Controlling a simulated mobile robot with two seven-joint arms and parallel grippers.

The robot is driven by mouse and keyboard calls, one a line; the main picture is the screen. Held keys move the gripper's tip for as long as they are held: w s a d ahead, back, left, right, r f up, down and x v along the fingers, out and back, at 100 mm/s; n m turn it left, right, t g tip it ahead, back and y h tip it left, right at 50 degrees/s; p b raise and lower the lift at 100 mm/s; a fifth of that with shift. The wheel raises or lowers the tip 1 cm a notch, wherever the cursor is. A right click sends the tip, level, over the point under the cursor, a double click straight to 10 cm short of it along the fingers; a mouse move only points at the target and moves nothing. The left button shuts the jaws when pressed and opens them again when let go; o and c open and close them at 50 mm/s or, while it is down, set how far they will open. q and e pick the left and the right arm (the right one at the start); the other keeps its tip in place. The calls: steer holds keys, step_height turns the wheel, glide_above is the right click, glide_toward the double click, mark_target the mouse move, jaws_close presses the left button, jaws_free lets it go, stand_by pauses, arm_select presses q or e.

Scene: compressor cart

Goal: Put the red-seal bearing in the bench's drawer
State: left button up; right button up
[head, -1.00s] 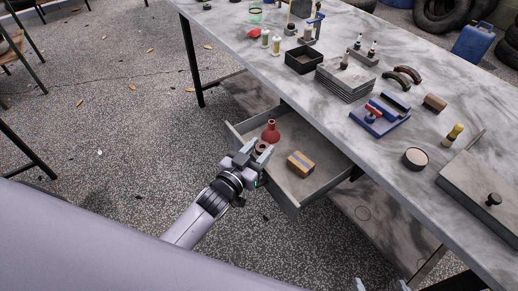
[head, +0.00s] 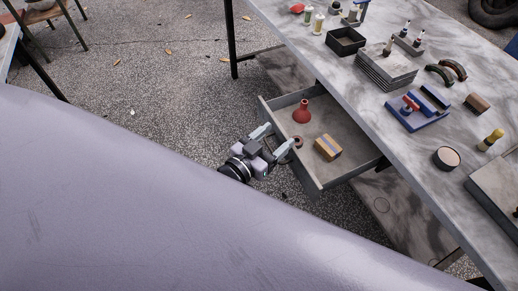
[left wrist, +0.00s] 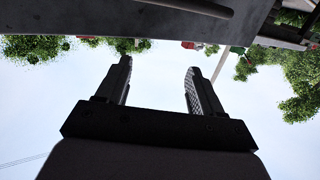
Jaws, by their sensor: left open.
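The bench's drawer (head: 350,175) is pulled out. A small ring with a reddish face, seemingly the red-seal bearing (head: 297,141), lies inside by the front wall, partly hidden by my left gripper. My left gripper (head: 277,139) is open at the drawer's front edge, its fingertips just short of the ring. In the left wrist view, the left gripper (left wrist: 158,68) has its fingers spread with nothing between them. My right gripper is not in view.
The drawer also holds a red flask-shaped item (head: 302,112) and a striped yellow block (head: 328,147). The marble-topped bench (head: 360,100) above carries a black tray (head: 346,41), stacked plates (head: 386,70) and a blue fixture (head: 417,112). Floor left of the drawer is clear.

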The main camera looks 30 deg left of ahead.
arm_select(q)
steer(key=s+a+f+g+y, duration=0.1)
steer(key=s+f+g, duration=0.2)
steer(key=s, duration=0.5)
steer(key=s+a+f+g+y, duration=0.1)
steer(key=s+a+f+g, duration=0.1)
steer(key=s, duration=0.7)
step_height(320, 180, down, 3)
steer(key=shift+a+r+n+g+p, duration=0.1)
steer(key=shift+a+n+g+p, duration=0.3)
steer(key=shift+g, duration=0.3)
steer(key=shift+d, duration=0.1)
